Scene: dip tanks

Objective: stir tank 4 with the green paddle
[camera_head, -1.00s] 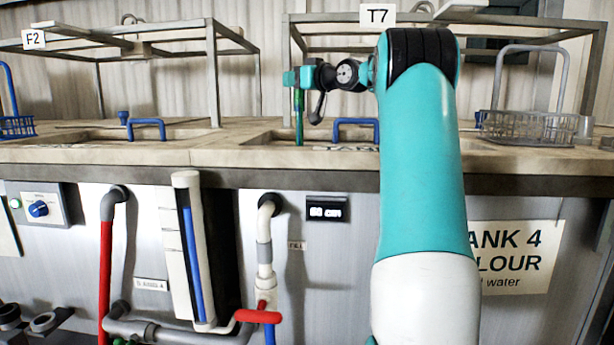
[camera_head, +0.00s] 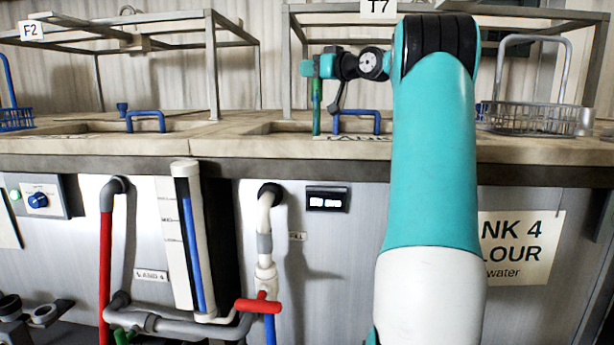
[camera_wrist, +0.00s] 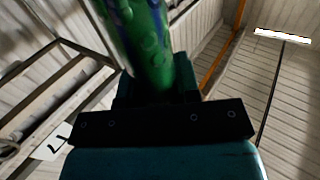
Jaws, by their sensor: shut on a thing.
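My gripper (camera_head: 318,67) is over the tank opening (camera_head: 290,127) behind the counter edge and is shut on the green paddle (camera_head: 316,108). The paddle hangs upright from the gripper, and its lower end drops behind the front rim, where I cannot see it. In the wrist view the green shaft (camera_wrist: 147,45) stands between the jaws and looks wet or mottled with blue. The tank 4 sign (camera_head: 520,250) is on the front panel, partly covered by my arm.
A blue handle (camera_head: 357,120) stands just right of the paddle. A metal frame (camera_head: 335,22) with a T7 tag spans above. A wire basket (camera_head: 530,118) sits at right. Pipes and a red-handled valve (camera_head: 258,304) are on the front panel.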

